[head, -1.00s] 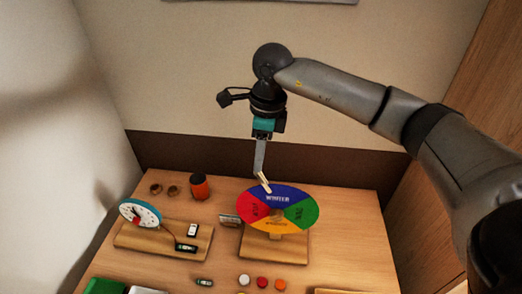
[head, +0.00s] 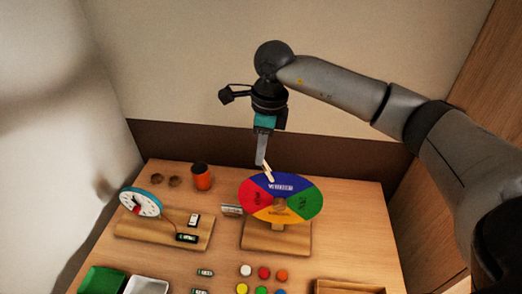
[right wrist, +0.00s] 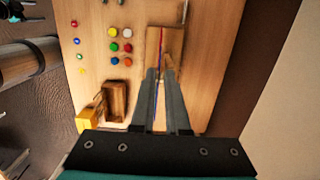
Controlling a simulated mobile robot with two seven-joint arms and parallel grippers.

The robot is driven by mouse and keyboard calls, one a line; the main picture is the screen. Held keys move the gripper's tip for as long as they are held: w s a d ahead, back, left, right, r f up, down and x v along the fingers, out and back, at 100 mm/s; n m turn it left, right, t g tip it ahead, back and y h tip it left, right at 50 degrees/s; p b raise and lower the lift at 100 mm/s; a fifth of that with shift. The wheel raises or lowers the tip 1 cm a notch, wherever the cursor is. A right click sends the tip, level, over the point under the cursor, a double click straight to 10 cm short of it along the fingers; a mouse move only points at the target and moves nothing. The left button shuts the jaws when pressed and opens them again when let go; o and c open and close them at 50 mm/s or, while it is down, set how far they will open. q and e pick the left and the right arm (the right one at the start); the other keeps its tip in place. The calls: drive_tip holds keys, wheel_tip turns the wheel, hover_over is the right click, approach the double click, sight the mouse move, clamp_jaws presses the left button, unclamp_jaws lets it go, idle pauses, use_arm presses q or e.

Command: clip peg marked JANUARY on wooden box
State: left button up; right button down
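A small pale wooden peg (head: 268,172) shows in the head view at the upper edge of the season wheel (head: 308,188), its lower end overlapping the blue part. Any word on it is too small to read. My right gripper (head: 260,163) points down with its fingertips beside the peg's upper end. In the right wrist view the two fingers (right wrist: 161,72) have a narrow gap between them, with the wheel edge-on beyond; whether they grip the peg I cannot tell. A wooden box (head: 350,287) is cut off at the bottom edge, and a wooden box (right wrist: 115,101) shows in the right wrist view. My left gripper is out of view.
The wheel stands on a wooden base (head: 276,237). Left of it are a clock on a board (head: 140,202), an orange cup (head: 202,178) and two small brown rings. Coloured discs (head: 264,272), a green tray (head: 100,281) and a white tray (head: 147,285) lie in front.

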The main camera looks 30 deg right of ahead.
drive_tip(key=shift+r, duration=0.1)
drive_tip(key=shift+w+a+r+p, duration=0.25)
drive_tip(key=shift+r+p, duration=0.25)
drive_tip(key=shift+r, duration=0.25)
drive_tip(key=shift+w+a+r+p, duration=0.2)
drive_tip(key=shift+a+r+p, duration=0.15)
drive_tip(key=shift+r+p, duration=0.25)
drive_tip(key=shift+w+a+r+p, duration=0.2)
drive_tip(key=shift+a+r+p, duration=0.15)
drive_tip(key=shift+r, duration=0.5)
